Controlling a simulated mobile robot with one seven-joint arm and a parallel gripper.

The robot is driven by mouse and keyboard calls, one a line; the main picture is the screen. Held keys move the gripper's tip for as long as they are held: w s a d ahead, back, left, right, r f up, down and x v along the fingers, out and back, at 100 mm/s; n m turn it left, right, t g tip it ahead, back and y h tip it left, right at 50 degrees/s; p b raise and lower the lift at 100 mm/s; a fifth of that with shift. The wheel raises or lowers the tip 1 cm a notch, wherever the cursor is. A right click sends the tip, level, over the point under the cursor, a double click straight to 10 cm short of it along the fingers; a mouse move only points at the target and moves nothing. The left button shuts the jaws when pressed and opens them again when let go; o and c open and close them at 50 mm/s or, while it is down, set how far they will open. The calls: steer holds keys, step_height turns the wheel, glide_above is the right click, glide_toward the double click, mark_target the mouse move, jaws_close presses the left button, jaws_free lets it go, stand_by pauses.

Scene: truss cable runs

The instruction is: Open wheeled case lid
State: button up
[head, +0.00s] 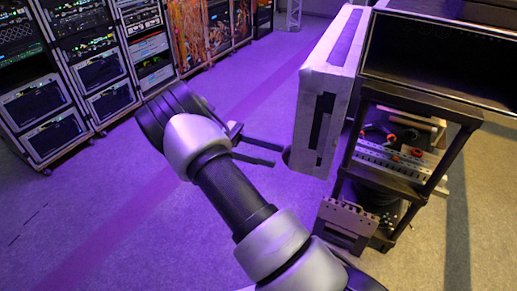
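A tall, narrow grey case-like box (325,100) stands on edge right of centre, with a dark recess in its near face and a purple-lit strip on top. Whether a fingertip touches the box is unclear.
A large dark open-fronted box (440,60) sits on a black shelf cart (455,155) at right. The cart holds tools and metal parts. A slotted metal piece (347,217) is at its foot. Equipment racks (75,70) line the back left. The floor between is clear.

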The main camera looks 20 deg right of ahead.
steer(key=shift+p+v, duration=0.6)
steer(key=shift+v, duration=1.55)
